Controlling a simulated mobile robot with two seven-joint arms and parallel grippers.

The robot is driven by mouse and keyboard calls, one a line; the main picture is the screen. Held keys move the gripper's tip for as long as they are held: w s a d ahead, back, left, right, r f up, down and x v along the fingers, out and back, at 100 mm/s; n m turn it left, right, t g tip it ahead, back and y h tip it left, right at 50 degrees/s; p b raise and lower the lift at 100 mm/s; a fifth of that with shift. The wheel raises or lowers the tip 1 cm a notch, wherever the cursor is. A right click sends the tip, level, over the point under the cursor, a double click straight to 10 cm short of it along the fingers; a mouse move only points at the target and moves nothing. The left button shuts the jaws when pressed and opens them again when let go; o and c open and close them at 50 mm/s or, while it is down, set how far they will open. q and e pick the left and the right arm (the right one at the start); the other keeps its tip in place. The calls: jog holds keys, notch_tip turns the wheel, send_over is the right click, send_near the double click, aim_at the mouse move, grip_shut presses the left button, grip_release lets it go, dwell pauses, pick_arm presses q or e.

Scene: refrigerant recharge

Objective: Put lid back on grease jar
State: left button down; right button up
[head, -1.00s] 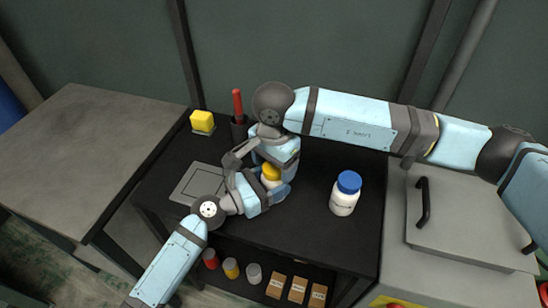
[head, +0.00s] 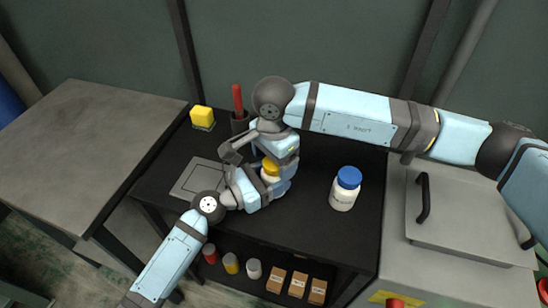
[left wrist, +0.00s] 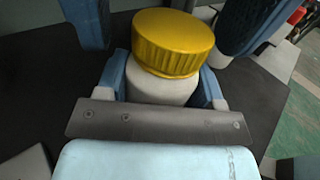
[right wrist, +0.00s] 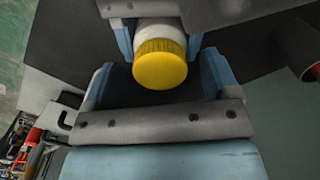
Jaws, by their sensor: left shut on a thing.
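A white jar (left wrist: 160,90) with a ribbed yellow lid (left wrist: 172,42) is between the fingers of my left gripper (left wrist: 163,98), which is shut on the jar body. The lid sits on top of the jar; I cannot tell whether it is screwed tight. In the head view, the yellow lid (head: 270,167) shows between my two hands, which hide most of the jar. My right gripper (right wrist: 158,72) is open over the lid, one finger on each side, with visible gaps between fingers and lid. The right arm reaches down from above in the head view.
A white jar with a blue lid (head: 344,189) stands right on the black table (head: 320,225). A yellow block (head: 202,117), a dark cup with a red handle (head: 238,110) and a grey plate (head: 195,178) are left. Small containers and boxes (head: 297,285) sit on the lower shelf.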

notch_tip(320, 180, up, 12)
dwell(0.7)
pick_arm(q)
jog(key=shift+c, duration=0.8)
grip_release()
jog(key=v, duration=1.3)
jog(key=shift+s+a+f, duration=0.1)
jog(key=shift+s+a, duration=0.15)
jog(key=shift+a, duration=0.05)
pick_arm(e)
jog(key=shift+f, duration=0.15)
